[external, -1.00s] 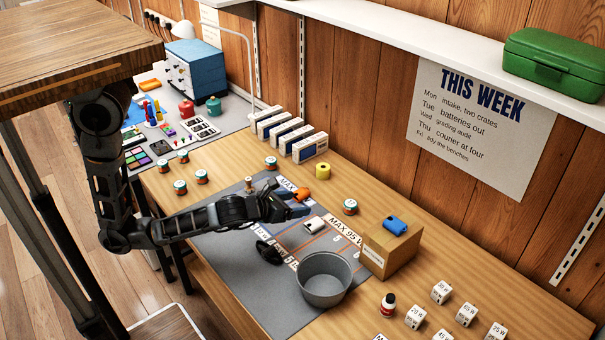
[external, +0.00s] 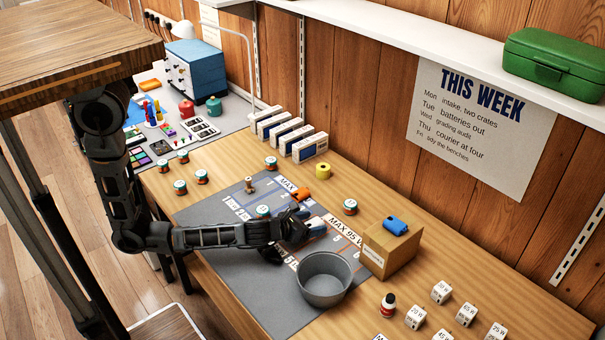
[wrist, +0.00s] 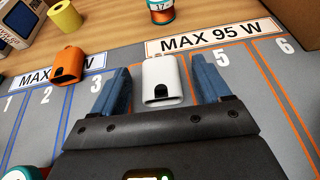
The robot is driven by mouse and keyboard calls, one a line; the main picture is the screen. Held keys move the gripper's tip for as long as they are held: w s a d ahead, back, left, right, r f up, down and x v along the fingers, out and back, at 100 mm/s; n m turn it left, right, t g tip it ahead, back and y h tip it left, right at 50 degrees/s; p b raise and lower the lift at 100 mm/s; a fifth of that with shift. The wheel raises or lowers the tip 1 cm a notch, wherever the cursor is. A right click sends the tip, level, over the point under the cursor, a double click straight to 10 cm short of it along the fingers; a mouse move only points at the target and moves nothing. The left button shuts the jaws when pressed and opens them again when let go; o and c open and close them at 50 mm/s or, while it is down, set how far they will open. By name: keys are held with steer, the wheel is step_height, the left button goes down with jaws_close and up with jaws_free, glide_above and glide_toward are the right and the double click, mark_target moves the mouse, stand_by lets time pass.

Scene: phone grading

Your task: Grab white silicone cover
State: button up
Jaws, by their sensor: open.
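The white silicone cover (wrist: 162,78) lies on the grey mat (wrist: 235,68) below the MAX 95 W label in the wrist view. It has a dark opening on the side facing me. In the external view it shows only partly beside the gripper (external: 319,220). My gripper (wrist: 158,88) is open, with its blue fingers on either side of the cover and gaps showing between them. I cannot tell how high the fingertips are above the mat.
A grey bucket (external: 325,279) stands close in front of my gripper. A cardboard box (external: 390,252) with a blue cover (external: 396,224) on top stands to the right. Small round jars (external: 350,207) and a yellow roll (external: 323,171) stand behind.

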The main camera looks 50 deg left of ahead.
steer(key=shift+w+f, duration=0.15)
steer(key=shift+w, duration=0.25)
steer(key=c, duration=1)
